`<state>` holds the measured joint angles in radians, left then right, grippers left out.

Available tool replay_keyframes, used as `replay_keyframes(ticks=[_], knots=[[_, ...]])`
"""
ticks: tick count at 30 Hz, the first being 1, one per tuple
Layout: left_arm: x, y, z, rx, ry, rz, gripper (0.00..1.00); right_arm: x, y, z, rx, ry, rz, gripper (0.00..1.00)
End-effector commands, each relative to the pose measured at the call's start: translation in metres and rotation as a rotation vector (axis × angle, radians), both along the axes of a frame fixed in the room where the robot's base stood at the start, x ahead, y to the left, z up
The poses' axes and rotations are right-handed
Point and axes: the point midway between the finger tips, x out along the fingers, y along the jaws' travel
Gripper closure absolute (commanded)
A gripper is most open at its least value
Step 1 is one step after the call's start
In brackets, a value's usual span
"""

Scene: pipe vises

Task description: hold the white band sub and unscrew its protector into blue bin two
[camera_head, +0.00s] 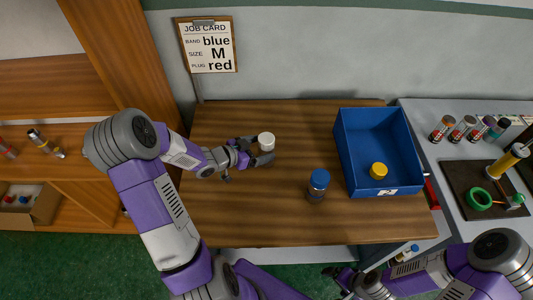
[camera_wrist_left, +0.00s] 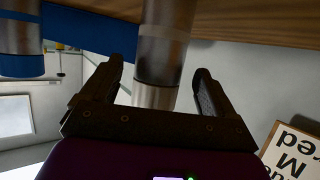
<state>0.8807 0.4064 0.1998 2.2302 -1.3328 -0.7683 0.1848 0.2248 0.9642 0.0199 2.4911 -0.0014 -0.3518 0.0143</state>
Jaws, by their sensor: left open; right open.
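A sub with a white top (camera_head: 267,141) stands upright on the wooden table; its lower body is mostly hidden by my left gripper in the head view. My left gripper (camera_head: 264,160) is open at the sub, below its white top. In the left wrist view, the metal sub (camera_wrist_left: 162,55) shows between the open fingers, with a gap on each side. My right gripper (camera_head: 343,279) is open and empty below the table's front edge.
A blue-topped sub (camera_head: 318,183) stands between my left gripper and the bin; it also shows in the left wrist view (camera_wrist_left: 20,48). A job card (camera_head: 207,45) on the wall reads blue, M, red. A grey bench (camera_head: 450,160) at right holds several capped parts. The table's back left is clear.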

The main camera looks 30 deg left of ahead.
Motion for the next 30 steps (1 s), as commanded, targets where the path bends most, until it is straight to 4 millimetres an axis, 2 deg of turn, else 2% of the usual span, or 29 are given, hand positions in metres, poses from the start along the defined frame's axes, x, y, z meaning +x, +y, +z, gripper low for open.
replay_keyframes(ticks=[1,6,14,30], knots=[[0.007,-0.006,-0.006,-0.003,-0.001,-0.005,0.12,0.0,0.0,-0.005,0.0,0.0,0.0,0.12],[0.023,-0.013,-0.012,-0.002,0.0,-0.001,0.12,0.0,0.0,-0.009,0.0,0.0,0.0,0.12],[0.025,-0.013,-0.012,0.0,0.0,0.0,0.12,0.0,0.0,-0.009,0.0,0.0,0.0,0.12],[0.025,-0.013,-0.012,-0.001,0.0,0.0,0.92,0.0,0.0,-0.009,0.0,0.0,0.0,0.12]])
